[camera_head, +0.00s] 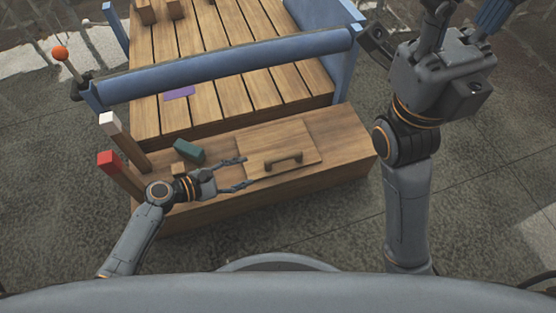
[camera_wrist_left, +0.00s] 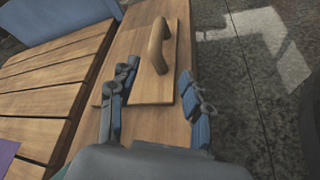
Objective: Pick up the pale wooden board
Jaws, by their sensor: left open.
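The pale wooden board (camera_head: 258,143) lies flat on a brown wooden ledge, with a bar handle (camera_head: 283,161) on its top. My left gripper (camera_head: 246,172) is open and empty at the board's left end, its fingers pointing toward the handle. I cannot tell whether the fingers touch the board. My right gripper (camera_head: 455,18) is raised at the top right, cut off by the frame, its opening unclear.
A dark green block (camera_head: 188,150) and a small wooden block (camera_head: 179,169) lie left of the board. Levers with red (camera_head: 108,161) and white (camera_head: 109,123) tops stand at the ledge's left end. A blue padded bar (camera_head: 220,67) crosses behind, over a slatted deck with a purple patch (camera_head: 180,93).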

